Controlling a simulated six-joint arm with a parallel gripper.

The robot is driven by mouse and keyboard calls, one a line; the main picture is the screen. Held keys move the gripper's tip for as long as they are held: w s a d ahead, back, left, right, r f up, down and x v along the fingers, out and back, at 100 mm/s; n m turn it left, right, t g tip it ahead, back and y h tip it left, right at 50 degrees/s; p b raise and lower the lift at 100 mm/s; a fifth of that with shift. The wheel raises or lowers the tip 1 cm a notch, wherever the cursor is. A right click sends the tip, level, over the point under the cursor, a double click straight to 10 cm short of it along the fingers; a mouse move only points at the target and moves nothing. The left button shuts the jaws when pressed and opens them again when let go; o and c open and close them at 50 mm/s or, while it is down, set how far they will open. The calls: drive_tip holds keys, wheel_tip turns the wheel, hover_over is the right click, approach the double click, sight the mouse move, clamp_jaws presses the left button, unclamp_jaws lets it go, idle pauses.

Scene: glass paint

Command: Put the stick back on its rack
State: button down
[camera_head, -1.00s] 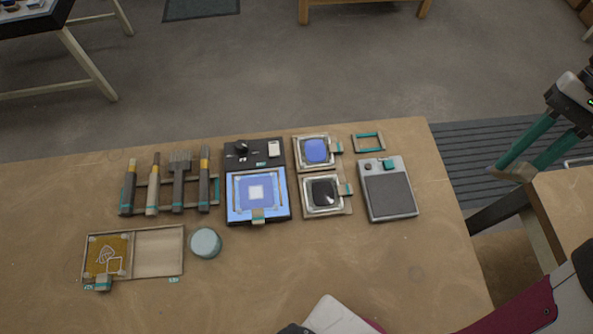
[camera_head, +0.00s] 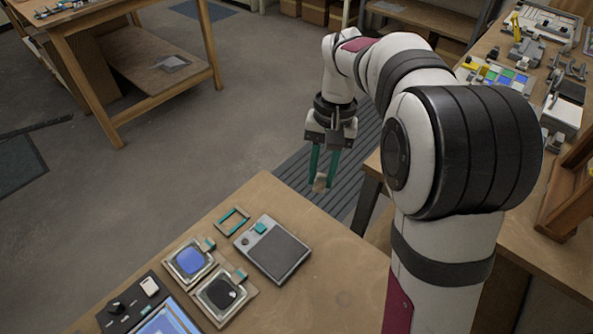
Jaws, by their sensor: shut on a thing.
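My gripper (camera_head: 322,180) has two teal fingers pointing down, over the grey ribbed mat beyond the workbench's far right edge. It is shut on a small pale beige thing (camera_head: 320,183) at its fingertips. This thing is too small to tell whether it is the stick, and most of it is hidden by the fingers. The rack of upright-handled tools is outside the present view.
The workbench (camera_head: 330,290) holds a grey device with a dark pad (camera_head: 279,253), a teal frame (camera_head: 233,221), two framed panes (camera_head: 190,260) (camera_head: 220,295) and a black panel (camera_head: 125,312). A cluttered second bench (camera_head: 505,130) stands at right. My arm covers much of the right side.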

drive_tip(key=w+a+f+m+t+h, duration=0.2)
drive_tip(key=a+f, duration=0.3)
drive_tip(key=a, duration=0.2)
drive_tip(key=w+a+f+m+t+h, duration=0.1)
drive_tip(key=a+f+m+t+h, duration=0.1)
drive_tip(key=a+f, duration=0.3)
drive_tip(key=w+a+f+m+t+h, duration=0.2)
drive_tip(key=a+f, duration=0.3)
drive_tip(key=a, duration=0.4)
drive_tip(key=shift+w+a+f, duration=0.2)
drive_tip(key=shift+w+f, duration=0.05)
drive_tip(key=shift+w, duration=0.05)
wheel_tip(320, 180, down, 4)
drive_tip(key=shift+a, duration=0.1)
drive_tip(key=shift+f, duration=0.3)
drive_tip(key=shift+f, duration=0.55)
drive_tip(key=c, duration=0.6)
unclamp_jaws()
